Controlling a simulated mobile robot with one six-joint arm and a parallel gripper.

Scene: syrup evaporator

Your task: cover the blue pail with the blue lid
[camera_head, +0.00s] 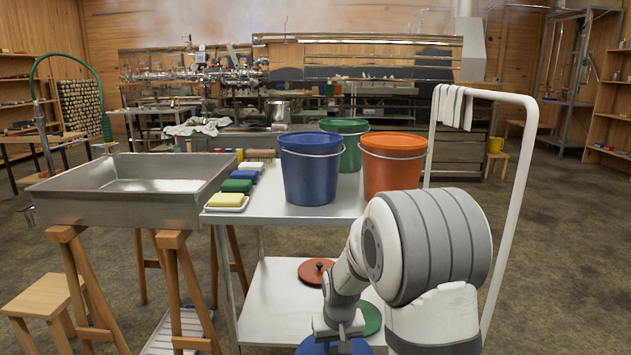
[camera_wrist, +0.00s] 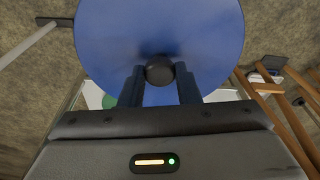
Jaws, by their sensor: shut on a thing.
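The blue pail (camera_head: 309,172) stands upright on the top shelf of the white cart, with its wire handle down around the rim. The blue lid (camera_head: 318,347) is at the bottom edge of the head view, under my gripper. In the wrist view the blue lid (camera_wrist: 160,35) fills the upper middle, with a dark round knob (camera_wrist: 159,70) at its centre. My gripper (camera_wrist: 160,82) is shut on that knob, one dark finger on each side.
A green pail (camera_head: 344,150) and an orange pail (camera_head: 393,168) stand beside the blue one. An orange lid (camera_head: 315,270) and a green lid (camera_head: 371,318) lie on the lower shelf (camera_head: 266,300). The cart's white handle (camera_head: 515,200) rises at right; a steel pan (camera_head: 130,190) stands left.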

